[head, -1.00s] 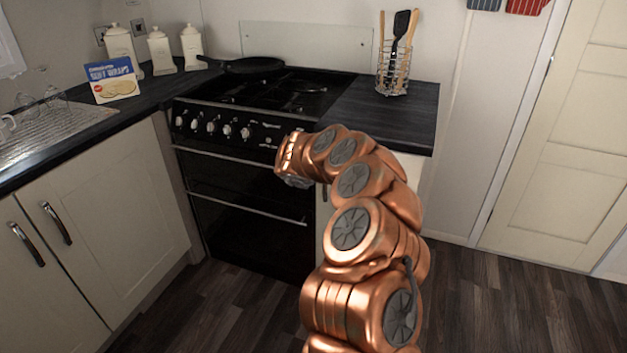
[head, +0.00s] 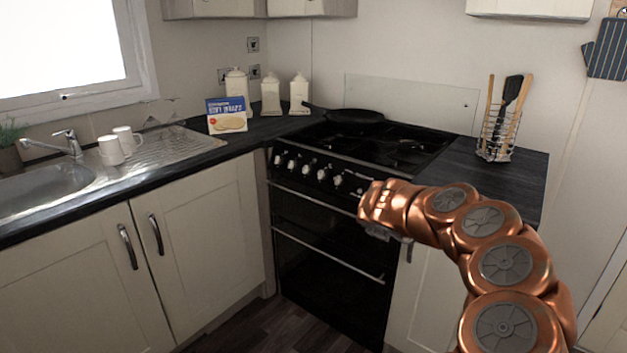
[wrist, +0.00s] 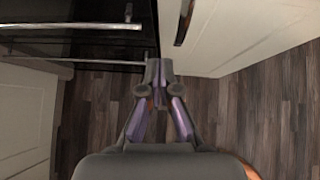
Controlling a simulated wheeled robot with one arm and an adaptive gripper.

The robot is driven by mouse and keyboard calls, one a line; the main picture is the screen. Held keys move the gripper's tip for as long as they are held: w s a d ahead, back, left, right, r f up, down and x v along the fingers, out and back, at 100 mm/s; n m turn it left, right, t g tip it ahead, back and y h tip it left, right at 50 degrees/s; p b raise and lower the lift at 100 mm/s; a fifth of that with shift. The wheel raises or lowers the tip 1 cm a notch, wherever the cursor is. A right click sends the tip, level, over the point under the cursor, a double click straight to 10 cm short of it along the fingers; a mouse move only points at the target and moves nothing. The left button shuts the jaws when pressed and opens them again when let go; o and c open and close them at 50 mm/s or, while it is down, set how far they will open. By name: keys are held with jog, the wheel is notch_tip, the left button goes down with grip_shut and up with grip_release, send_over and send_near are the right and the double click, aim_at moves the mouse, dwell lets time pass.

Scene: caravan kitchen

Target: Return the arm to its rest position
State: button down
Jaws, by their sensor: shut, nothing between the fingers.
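My copper arm (head: 480,228) reaches up from the lower right in the head view and bends left in front of the cooker. Its wrist end (head: 385,203) is near the cooker's right front edge. In the head view the fingers are hidden behind the wrist. In the wrist view my gripper (wrist: 159,72) is shut and empty, its fingertips together. Below it are the dark wood floor (wrist: 235,115), the cooker front (wrist: 90,50) and a cream cupboard door (wrist: 225,30).
The black cooker (head: 330,240) and cream cupboards (head: 205,240) stand close ahead. A pan (head: 352,115) sits on the hob. A utensil rack (head: 495,140) stands on the right worktop. Two white mugs (head: 112,150) stand by the sink (head: 45,185). The floor (head: 250,325) in front is clear.

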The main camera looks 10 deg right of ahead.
jog(key=w+a+r+n+t+y, duration=0.2)
jog(key=a+r+n+t+y, duration=0.15)
jog(key=a+r+n, duration=0.5)
jog(key=w+a+r+n+t+y, duration=0.2)
jog(key=a+r+n+t+y, duration=0.3)
jog(key=a+r, duration=0.65)
jog(key=s+a+r+n+g+y, duration=0.25)
jog(key=s+a+n+y, duration=0.25)
jog(key=s+a+n, duration=0.85)
jog(key=s+a+f+n+g, duration=0.2)
jog(key=s+f+n+g, duration=0.2)
jog(key=s+f+n, duration=0.3)
jog(key=s+a+f+n+g, duration=0.2)
jog(key=s+f+n+g, duration=0.15)
jog(key=s, duration=0.45)
jog(key=s+d+f+n+g+h, duration=0.25)
jog(key=s+d+f, duration=0.2)
jog(key=s, duration=0.45)
jog(key=s+d+f+n+g+h, duration=0.2)
jog(key=s+d+f+g, duration=0.1)
jog(key=s+d, duration=0.4)
jog(key=s+d+f+n+g+h, duration=0.25)
jog(key=s+d+f, duration=0.2)
jog(key=s, duration=0.55)
notch_tip(320, 180, up, 17)
jog(key=t+p, duration=0.1)
jog(key=p, duration=1.4)
jog(key=shift+w+d, duration=0.2)
jog(key=shift+d, duration=0.2)
